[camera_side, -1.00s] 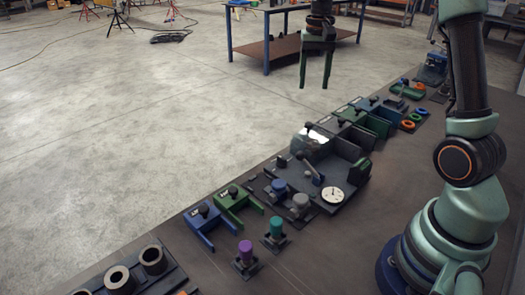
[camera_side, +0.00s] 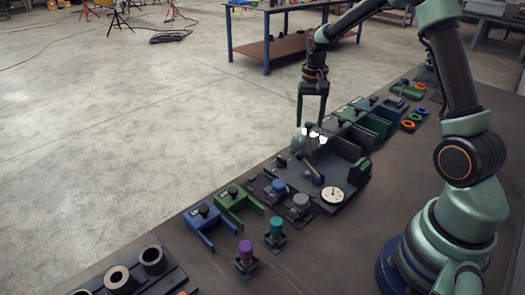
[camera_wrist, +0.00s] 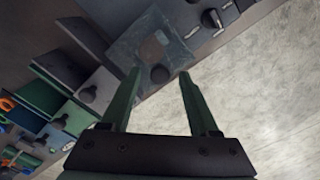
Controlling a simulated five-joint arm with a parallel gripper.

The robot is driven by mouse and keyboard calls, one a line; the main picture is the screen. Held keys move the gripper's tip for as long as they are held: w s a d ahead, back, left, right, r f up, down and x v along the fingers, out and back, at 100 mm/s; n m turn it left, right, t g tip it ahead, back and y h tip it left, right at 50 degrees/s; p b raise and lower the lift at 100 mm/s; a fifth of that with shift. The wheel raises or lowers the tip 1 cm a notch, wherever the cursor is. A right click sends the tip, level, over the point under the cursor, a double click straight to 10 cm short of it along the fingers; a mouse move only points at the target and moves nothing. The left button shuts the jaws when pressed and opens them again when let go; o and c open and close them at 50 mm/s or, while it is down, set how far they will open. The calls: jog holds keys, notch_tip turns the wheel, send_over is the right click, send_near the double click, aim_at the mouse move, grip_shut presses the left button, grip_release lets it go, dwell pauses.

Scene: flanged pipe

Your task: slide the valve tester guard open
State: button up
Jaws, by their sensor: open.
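The valve tester (camera_side: 322,172) is a dark base with a lever and a round white gauge (camera_side: 332,195). Its clear guard (camera_side: 316,139) stands at the far-left end of the base and also shows in the wrist view (camera_wrist: 140,42). A dark round knob (camera_wrist: 159,75) sits at the guard's edge. My gripper (camera_side: 312,122) is open, fingers pointing down, over the guard. In the wrist view the knob appears between the two fingertips (camera_wrist: 161,72). I cannot tell whether the fingers are level with the knob or still above it.
Blue and green brackets (camera_side: 232,203) and purple and teal plugs (camera_side: 246,252) lie nearer the camera. Green and blue holders (camera_side: 371,122) stand close behind the tester, with orange rings (camera_side: 408,125) beyond. Open floor (camera_side: 150,120) lies left of the bench.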

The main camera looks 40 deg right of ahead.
grip_shut()
dwell(1.4)
